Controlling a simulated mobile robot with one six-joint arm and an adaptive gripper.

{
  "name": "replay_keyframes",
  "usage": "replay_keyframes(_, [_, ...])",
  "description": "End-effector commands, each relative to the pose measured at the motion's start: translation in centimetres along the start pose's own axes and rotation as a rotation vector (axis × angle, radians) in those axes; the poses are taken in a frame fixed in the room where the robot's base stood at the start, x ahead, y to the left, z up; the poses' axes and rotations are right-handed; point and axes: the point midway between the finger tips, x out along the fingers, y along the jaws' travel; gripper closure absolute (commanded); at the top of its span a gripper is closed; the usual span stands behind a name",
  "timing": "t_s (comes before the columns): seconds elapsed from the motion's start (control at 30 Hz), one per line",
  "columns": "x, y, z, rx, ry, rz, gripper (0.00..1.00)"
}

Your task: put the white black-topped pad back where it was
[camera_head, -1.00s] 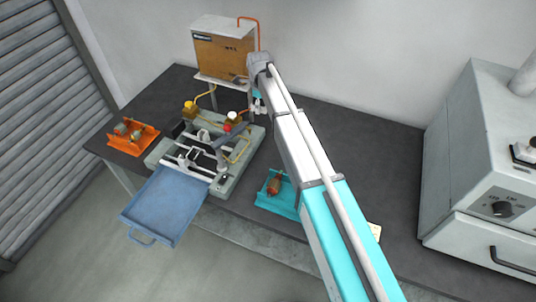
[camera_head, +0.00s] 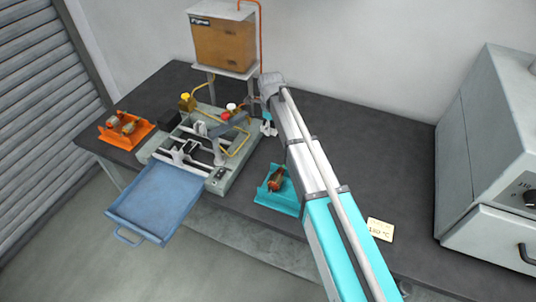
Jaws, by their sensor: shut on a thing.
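My gripper (camera_head: 268,127) is small in the view, at the end of my white and teal arm. It is beside the back right corner of the grey winding machine (camera_head: 219,181). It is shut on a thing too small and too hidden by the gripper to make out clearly. I cannot pick out the white black-topped pad anywhere else on the table. I cannot tell whether the gripper or its load touches the machine or the tabletop.
An orange tray (camera_head: 107,133) with parts stands left, a teal tray (camera_head: 282,205) with a red-brown part at front. A blue tray (camera_head: 155,200) juts forward. A brown box (camera_head: 223,46) stands on a raised shelf. A card (camera_head: 380,229) and grey oven (camera_head: 480,150) are right.

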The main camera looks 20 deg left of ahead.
Motion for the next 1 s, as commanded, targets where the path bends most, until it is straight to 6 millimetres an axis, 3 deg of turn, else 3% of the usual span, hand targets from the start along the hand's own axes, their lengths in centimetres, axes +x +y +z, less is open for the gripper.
replay_keyframes(0.57, [0.6, 0.1, -0.3, 0.005, 0.0, 0.0, 0.68])
replay_keyframes(1.0, [4.3, 0.0, -0.3, 0.006, 0.0, 0.0, 0.68])
